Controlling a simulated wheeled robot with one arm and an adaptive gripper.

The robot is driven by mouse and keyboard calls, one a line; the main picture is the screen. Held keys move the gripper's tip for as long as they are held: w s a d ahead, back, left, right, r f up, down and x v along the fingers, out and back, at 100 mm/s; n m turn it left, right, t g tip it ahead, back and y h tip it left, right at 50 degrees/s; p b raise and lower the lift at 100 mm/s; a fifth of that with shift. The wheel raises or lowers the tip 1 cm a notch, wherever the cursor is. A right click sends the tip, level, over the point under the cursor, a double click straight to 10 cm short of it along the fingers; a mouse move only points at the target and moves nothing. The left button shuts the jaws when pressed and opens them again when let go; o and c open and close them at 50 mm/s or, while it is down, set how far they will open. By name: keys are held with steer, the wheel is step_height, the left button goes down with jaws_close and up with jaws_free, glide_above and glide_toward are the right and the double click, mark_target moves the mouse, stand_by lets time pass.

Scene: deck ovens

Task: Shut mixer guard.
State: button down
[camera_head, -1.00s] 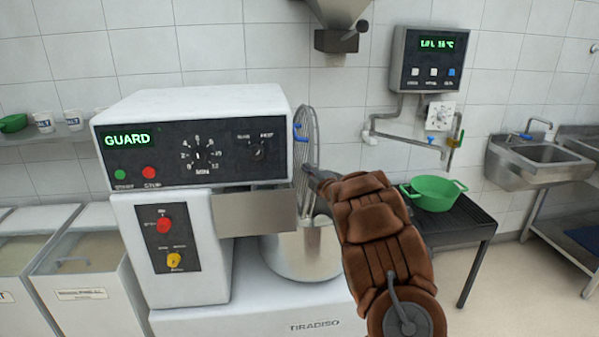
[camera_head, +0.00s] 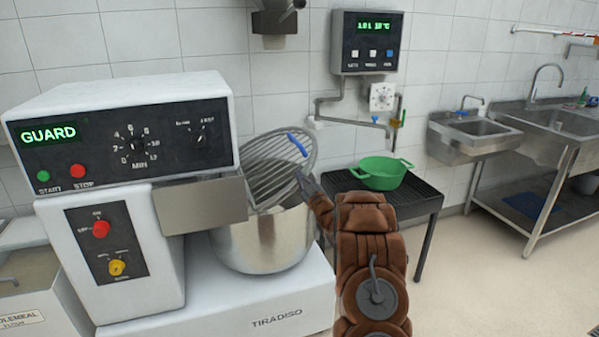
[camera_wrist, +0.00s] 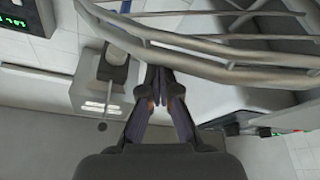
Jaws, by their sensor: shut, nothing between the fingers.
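The mixer guard (camera_head: 268,167), a round wire grille with a blue handle (camera_head: 297,144), is tilted above the steel mixing bowl (camera_head: 262,243). A gap shows between the guard's raised right edge and the bowl rim. My gripper (camera_head: 301,178) is at the guard's right edge, below the blue handle. In the wrist view its fingertips (camera_wrist: 158,75) are together, right by the guard's curved rim (camera_wrist: 190,52), with nothing between them. Whether they touch the rim is hard to tell. The mixer display (camera_head: 48,133) reads GUARD in green.
A metal plate (camera_head: 200,205) juts out left of the bowl. A green pot (camera_head: 382,178) stands on a dark rack table (camera_head: 410,195) behind my arm. A wall control box (camera_head: 364,42) and pipes are above. Open floor lies at the right, before the sinks (camera_head: 476,138).

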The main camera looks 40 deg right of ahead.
step_height(320, 180, down, 10)
steer(key=d+m+h+b, duration=0.2)
steer(key=m+b, duration=0.1)
steer(key=m, duration=0.2)
steer(key=shift+s+m+h+b, duration=0.3)
steer(key=shift+s+m, duration=0.05)
steer(key=shift+m, duration=0.05)
